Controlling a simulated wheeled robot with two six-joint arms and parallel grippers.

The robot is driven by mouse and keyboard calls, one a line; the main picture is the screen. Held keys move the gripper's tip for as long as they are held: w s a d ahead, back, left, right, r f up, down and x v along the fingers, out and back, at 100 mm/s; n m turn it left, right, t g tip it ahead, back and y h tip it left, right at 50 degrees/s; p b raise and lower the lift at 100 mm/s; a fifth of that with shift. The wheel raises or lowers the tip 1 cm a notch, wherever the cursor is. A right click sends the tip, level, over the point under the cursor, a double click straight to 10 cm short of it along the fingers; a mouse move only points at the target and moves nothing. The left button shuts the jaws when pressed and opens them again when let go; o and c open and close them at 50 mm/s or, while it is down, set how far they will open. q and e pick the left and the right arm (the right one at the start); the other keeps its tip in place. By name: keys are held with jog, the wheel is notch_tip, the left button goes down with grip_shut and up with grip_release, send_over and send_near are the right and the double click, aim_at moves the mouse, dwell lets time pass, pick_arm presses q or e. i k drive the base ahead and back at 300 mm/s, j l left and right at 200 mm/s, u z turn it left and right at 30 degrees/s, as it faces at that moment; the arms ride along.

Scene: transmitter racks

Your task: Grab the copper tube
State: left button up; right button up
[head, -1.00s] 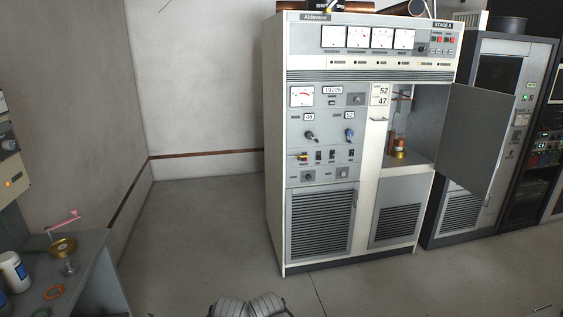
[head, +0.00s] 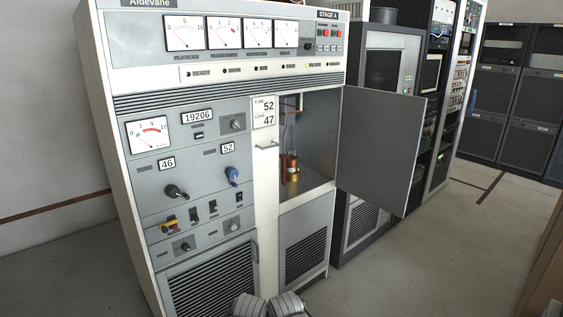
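A copper-coloured tube (head: 292,167) with a brassy lower part stands upright in the open compartment of the Aldevane cabinet (head: 132,66) in the head view. It rests at the compartment floor, and thin copper-coloured parts run above it. My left gripper (head: 249,305) and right gripper (head: 288,303) seem to be the two grey ribbed parts side by side at the bottom edge. They are cut off by the frame, and their fingers cannot be made out. Both are well below the compartment and apart from the tube.
The grey compartment door (head: 382,148) stands swung open to the right. The cabinet front carries meters, knobs and a vertical handle strip (head: 266,190). Dark equipment racks (head: 400,65) stand behind it. Open floor (head: 440,250) lies at the right, with a brown edge (head: 545,270) at the far right.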

aim_at(291, 164)
jog(key=i+l+z, duration=0.1)
jog(key=i+z, duration=0.4)
jog(key=i, duration=0.25)
jog(key=i+j+z, duration=0.25)
jog(key=i+z, duration=0.25)
jog(key=i, duration=0.2)
jog(key=i+l, duration=0.1)
jog(key=i, duration=0.4)
jog(key=i+l+u, duration=0.1)
jog(key=i, duration=0.35)
jog(key=i+l+u, duration=0.45)
jog(key=i, duration=0.2)
